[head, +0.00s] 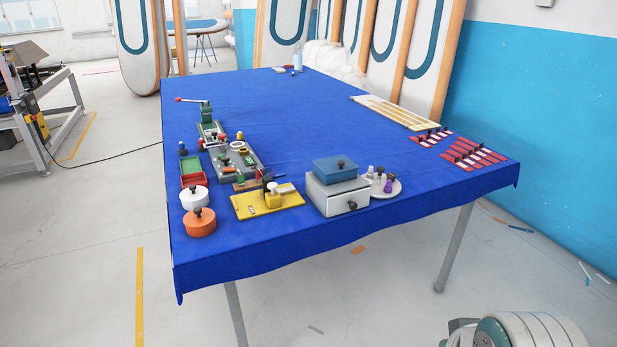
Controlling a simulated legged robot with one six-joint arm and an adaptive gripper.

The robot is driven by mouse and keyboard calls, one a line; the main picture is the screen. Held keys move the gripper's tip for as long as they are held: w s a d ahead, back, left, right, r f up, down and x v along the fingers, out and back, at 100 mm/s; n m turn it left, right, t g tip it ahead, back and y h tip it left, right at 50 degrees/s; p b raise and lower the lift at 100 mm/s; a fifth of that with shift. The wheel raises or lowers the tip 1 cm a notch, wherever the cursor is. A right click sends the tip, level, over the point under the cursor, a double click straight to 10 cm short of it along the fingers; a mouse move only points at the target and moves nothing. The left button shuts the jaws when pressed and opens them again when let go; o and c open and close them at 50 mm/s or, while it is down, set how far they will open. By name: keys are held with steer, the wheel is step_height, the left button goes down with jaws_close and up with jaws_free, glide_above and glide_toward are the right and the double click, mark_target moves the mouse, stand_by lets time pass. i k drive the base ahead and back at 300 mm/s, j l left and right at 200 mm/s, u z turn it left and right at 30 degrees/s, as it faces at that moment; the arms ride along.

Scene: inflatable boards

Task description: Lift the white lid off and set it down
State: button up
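A round white container with a white lid (194,192) stands near the left front corner of the blue-covered table. A dark knob shows on top of the lid, and the lid appears to sit on the container. A round orange pot (200,223) with a dark knob stands just in front of it and slightly overlaps it in the picture. My gripper is not in view; only a grey and white part of my arm shows at the bottom right, well away from the table top.
The table (290,130) has free cloth in its middle. A red box (193,180) stands behind the white container. A yellow board (275,208), a grey drawer box (340,198) with a blue box (335,168) on top, and a round tray (394,191) line the front.

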mark_target(194, 193)
steer(key=i+j+u, duration=0.25)
steer(key=i+j, duration=0.55)
steer(key=i+j+u, duration=0.2)
steer(key=i+j, duration=0.6)
